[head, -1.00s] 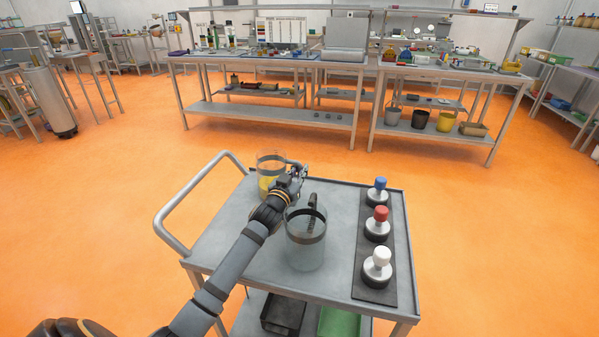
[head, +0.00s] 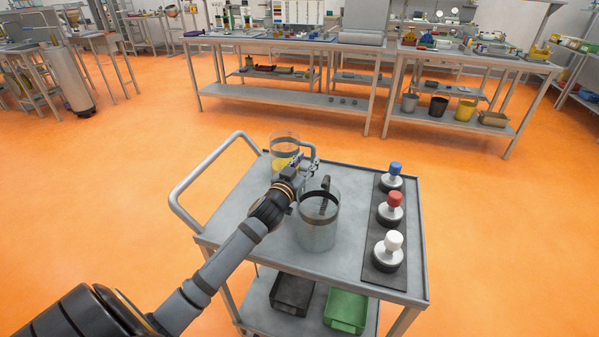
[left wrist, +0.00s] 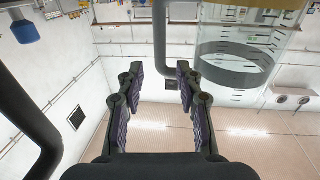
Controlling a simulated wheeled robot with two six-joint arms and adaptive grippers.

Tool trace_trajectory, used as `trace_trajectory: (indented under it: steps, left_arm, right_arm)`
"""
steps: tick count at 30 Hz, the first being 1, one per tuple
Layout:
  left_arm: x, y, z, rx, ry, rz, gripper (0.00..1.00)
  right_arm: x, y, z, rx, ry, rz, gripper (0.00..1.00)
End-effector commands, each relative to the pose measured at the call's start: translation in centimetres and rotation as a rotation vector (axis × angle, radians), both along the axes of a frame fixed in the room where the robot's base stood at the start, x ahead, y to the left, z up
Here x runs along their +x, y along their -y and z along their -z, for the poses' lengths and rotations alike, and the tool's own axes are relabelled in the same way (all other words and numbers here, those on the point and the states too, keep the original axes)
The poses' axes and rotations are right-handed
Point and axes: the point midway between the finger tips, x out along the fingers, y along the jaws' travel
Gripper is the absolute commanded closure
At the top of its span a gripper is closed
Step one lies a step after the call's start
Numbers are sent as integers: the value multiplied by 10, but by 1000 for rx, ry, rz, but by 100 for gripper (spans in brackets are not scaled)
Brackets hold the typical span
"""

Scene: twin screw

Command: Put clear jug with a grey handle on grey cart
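A clear jug with a grey handle (head: 284,146), dark-banded and holding yellow contents, is at the far left corner of the grey cart (head: 235,212). It looks to be standing there, but its base is partly hidden by my arm. My left gripper (head: 308,168) is beside its handle, on the jug's right. In the left wrist view the fingers (left wrist: 160,78) are apart, with a grey upright bar (left wrist: 160,35), seemingly the handle, in line with the gap. The clear jug wall with its dark band (left wrist: 236,63) is to the right. My right gripper is out of view.
A second clear jug with a black handle (head: 318,228) stands close to my left wrist. A dark strip (head: 382,266) bears blue-, red- and white-topped knobs at the cart's right. Black (head: 291,294) and green (head: 346,309) bins sit on its lower shelf. Workbenches stand behind.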

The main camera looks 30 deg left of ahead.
Motion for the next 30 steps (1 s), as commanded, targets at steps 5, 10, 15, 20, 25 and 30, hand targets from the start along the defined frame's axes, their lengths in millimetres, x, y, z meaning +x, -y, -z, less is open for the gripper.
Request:
trace_trajectory:
  steps: [5, 10, 15, 20, 25, 30]
  left_arm:
    - [-42, 6, 2, 6, -3, 4, 64]
    - [-61, 7, 1, 3, -1, 1, 64]
    - [-66, 8, 0, -1, 2, 1, 64]
    - [-66, 8, 0, -2, 2, 1, 64]
    - [-66, 8, 0, -2, 1, 1, 64]
    - [-65, 8, -7, -1, 2, 1, 64]
  right_arm:
    - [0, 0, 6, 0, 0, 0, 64]
    - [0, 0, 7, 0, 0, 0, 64]
    - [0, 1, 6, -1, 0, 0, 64]
    - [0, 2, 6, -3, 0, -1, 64]
    - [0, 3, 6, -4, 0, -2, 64]
    - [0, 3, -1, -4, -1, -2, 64]
